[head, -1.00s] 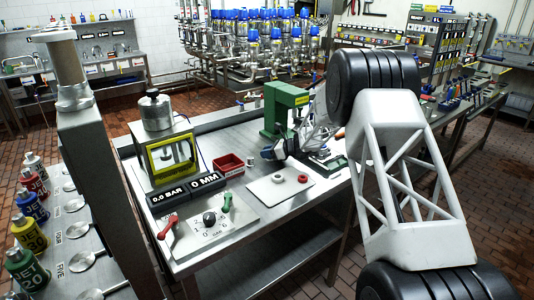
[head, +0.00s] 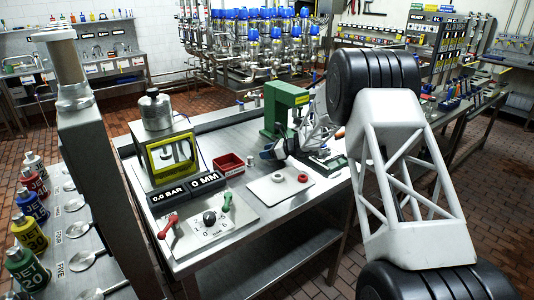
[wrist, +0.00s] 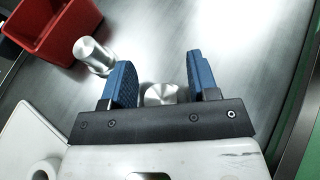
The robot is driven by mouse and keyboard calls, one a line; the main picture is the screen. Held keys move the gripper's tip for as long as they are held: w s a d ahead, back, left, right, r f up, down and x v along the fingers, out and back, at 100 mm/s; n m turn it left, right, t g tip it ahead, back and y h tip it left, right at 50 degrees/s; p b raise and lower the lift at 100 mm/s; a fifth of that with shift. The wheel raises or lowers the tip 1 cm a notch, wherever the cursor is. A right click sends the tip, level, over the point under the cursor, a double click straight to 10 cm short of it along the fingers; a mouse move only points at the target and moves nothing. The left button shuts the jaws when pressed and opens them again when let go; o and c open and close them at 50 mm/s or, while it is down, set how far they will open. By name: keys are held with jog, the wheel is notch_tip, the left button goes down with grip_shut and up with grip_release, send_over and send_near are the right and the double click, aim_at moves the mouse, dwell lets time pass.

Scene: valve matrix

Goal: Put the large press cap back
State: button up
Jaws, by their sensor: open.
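Two bare metal cylinders show in the wrist view. One metal cylinder (wrist: 92,55) stands by the red bin, outside my left finger; it also shows in the head view (head: 250,162). The other metal cylinder (wrist: 160,95) is between my two blue fingers, with gaps on both sides, its near part hidden by the gripper body. I cannot tell for sure which is the large press cap. My gripper (wrist: 158,82) is open, low over the steel bench; in the head view its blue fingers (head: 270,152) are beside the green press (head: 285,108).
A red bin (head: 228,163) stands left of the gripper. A white board (head: 268,190) with a pale ring (head: 277,177) and a red ring (head: 303,178) lies in front. A yellow-framed press unit (head: 170,158) stands further left. Bare bench (wrist: 150,25) lies beyond the fingers.

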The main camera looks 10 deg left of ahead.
jog(key=v, duration=1.2)
jog(key=shift+r, duration=0.1)
dwell(0.6)
jog(key=shift+s+d+r, duration=0.1)
jog(key=shift+s+r, duration=0.3)
jog(key=s+d+r+n+g+h, duration=0.1)
jog(key=s+d+r+n+h, duration=0.3)
jog(key=s, duration=0.6)
jog(key=s+d+r+n, duration=0.3)
jog(key=s+r, duration=0.4)
jog(key=s, duration=0.3)
jog(key=s+d+r+n+g+h, duration=0.1)
jog(key=s+d+r+n+h, duration=0.3)
jog(key=s, duration=0.6)
jog(key=s+d+n+t+h, duration=0.1)
jog(key=s+d+n, duration=0.3)
jog(key=s, duration=1.3)
jog(key=s+d+n+t+h, duration=0.1)
jog(key=s+d+n+h, duration=0.3)
jog(key=s, duration=1.4)
jog(key=d+n, duration=0.1)
jog(key=d, duration=0.3)
jog(key=shift+s+h, duration=0.3)
